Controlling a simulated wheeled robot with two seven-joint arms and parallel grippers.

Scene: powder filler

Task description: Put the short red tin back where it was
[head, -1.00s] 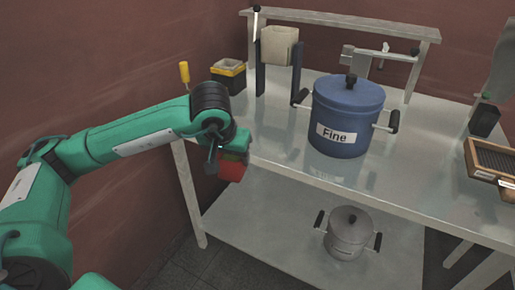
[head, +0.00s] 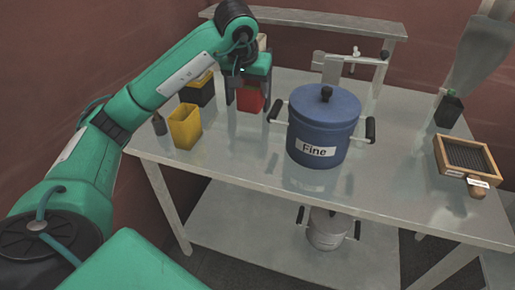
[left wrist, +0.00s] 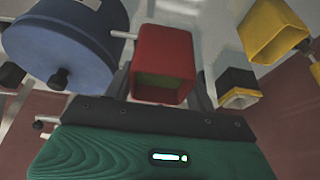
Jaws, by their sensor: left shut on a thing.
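The short red tin (head: 250,98) is between the fingers of my left gripper (head: 250,92), at the back left of the table, left of the blue pot. My left gripper is shut on it. In the left wrist view, the red tin (left wrist: 166,52) shows its open top, and it looks empty inside. The tin looks upright in the head view. I cannot tell whether its base touches the tabletop. My right gripper is not in view.
A blue pot (head: 323,122) labelled "Fine" stands right of the tin. A yellow tin (head: 185,128) and a black tin with a yellow rim (head: 201,93) stand to the left. A wooden tray (head: 467,158) lies far right. The front tabletop (head: 240,165) is clear.

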